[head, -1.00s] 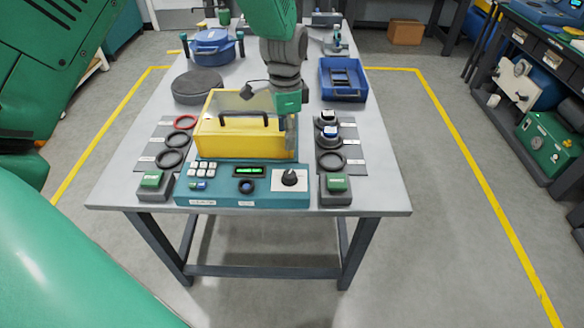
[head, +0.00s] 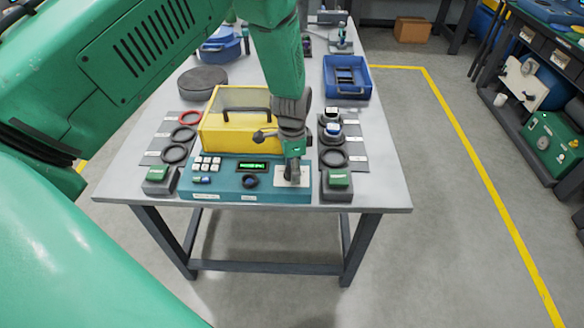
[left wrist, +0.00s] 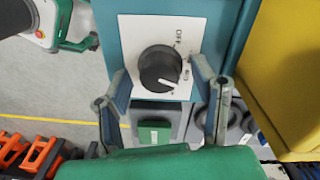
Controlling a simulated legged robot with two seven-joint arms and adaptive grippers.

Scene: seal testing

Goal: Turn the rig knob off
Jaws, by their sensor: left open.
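The black rig knob (left wrist: 158,69) sits on a white plate (left wrist: 135,30) of the teal control panel. In the left wrist view the plate has OFF and ON marks, and the knob's white pointer line lies on the ON side, away from OFF. My left gripper (head: 291,176) is over the knob in the head view and hides most of it. In the left wrist view its two fingers (left wrist: 160,76) stand apart on either side of the knob, open; I cannot tell whether they touch it. My right gripper is not in view.
A yellow box (head: 225,130) with a dark handle stands behind the panel (head: 222,183). A green-topped button block (head: 338,180) is just right of the panel, another (head: 158,176) left. Black rings, a blue tray (head: 346,78) and a blue pot (head: 220,47) are on the table.

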